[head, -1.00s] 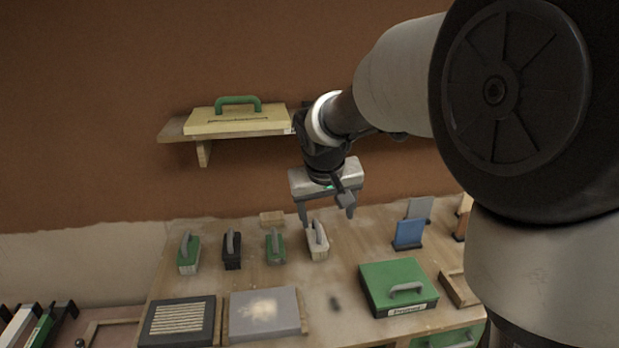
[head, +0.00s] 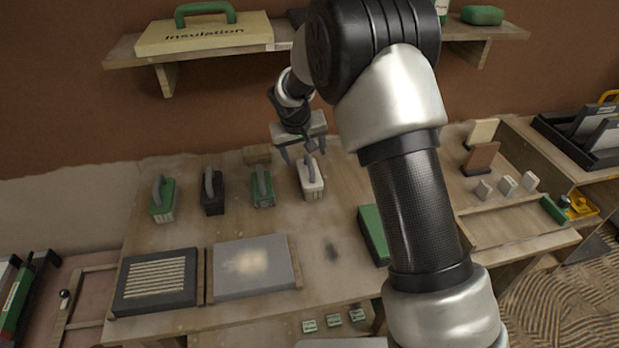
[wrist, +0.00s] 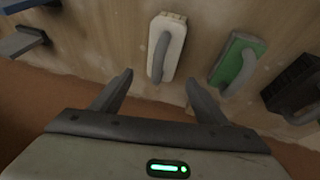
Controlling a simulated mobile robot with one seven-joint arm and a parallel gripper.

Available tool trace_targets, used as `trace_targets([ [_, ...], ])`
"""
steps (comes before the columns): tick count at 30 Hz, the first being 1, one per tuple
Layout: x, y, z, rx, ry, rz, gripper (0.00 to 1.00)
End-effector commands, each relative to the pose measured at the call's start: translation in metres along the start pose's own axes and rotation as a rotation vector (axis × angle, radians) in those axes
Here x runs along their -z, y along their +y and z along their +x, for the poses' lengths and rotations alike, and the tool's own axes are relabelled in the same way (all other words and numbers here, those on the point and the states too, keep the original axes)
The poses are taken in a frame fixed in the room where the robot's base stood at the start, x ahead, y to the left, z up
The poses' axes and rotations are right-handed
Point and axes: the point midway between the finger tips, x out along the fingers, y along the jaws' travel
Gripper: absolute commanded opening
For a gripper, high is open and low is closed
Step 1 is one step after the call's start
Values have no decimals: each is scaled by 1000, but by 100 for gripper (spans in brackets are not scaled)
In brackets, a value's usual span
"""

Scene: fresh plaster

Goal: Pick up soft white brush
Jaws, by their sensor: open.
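The soft white brush (head: 311,180) stands on the workbench, at the right end of a row of brushes. It has a white block and a grey handle. In the wrist view the white brush (wrist: 176,36) lies beyond my fingertips, roughly in line with the gap between them. My gripper (head: 298,158) is open and empty, just behind and above the white brush. In the wrist view both fingers of my gripper (wrist: 158,82) are spread, and neither is around the brush.
A green brush (head: 263,188), a black brush (head: 212,192) and another green brush (head: 163,200) stand left of it. A small wooden block (head: 257,154) lies behind. A shelf (head: 130,55) with an insulation case hangs above. A grey board (head: 225,285) lies in front.

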Motion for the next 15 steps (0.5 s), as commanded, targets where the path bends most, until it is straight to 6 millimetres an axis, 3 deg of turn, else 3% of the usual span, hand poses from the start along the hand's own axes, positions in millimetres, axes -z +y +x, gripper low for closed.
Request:
trace_targets([
  [3,0,0,20,0,-1,0,68],
  [11,-1,-1,39,1,0,1,68],
  [15,-3,-2,61,0,-3,0,68],
])
